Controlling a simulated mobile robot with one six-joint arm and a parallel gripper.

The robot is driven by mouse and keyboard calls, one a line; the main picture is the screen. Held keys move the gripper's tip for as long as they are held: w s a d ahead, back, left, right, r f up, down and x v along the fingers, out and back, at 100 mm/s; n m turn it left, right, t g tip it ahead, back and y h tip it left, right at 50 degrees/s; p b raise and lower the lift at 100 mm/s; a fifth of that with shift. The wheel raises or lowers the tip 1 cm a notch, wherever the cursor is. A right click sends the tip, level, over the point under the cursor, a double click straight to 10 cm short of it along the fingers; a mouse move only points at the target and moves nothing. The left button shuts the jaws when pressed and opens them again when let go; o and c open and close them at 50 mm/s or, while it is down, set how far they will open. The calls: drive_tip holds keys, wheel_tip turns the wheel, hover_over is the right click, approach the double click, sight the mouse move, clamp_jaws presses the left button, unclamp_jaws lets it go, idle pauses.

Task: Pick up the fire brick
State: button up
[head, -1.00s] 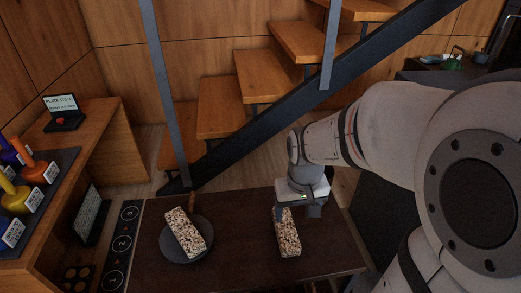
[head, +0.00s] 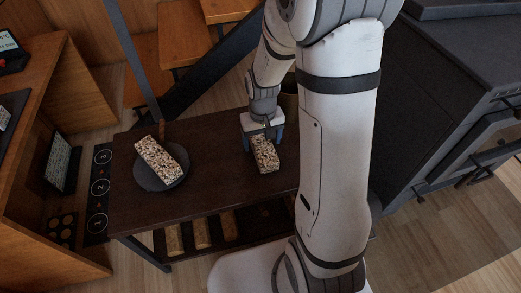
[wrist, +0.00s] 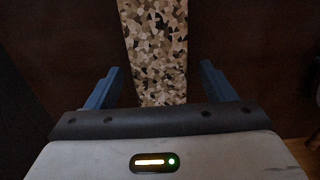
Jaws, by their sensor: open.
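A speckled cream, brown and black brick (head: 265,155), which fits the fire brick, lies on the dark brown table (head: 215,165). My gripper (head: 264,145) is over its far end, pointing down. In the wrist view, the brick (wrist: 158,45) runs up from between the blue fingers of my gripper (wrist: 160,72), with a gap on each side. The gripper is open and holds nothing. A second, similar speckled brick (head: 158,160) lies tilted across a round dark pan (head: 145,180) at the table's left.
A black strip with numbered circles (head: 100,187) runs along the table's left side. Several blocks (head: 201,231) lie on the shelf below. A dark stove-like unit (head: 440,90) stands at right. Stairs rise behind. The tabletop between the two bricks is clear.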

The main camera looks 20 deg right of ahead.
drive_tip(key=shift+f, duration=0.9)
drive_tip(key=shift+r, duration=0.1)
drive_tip(key=c, duration=1.5)
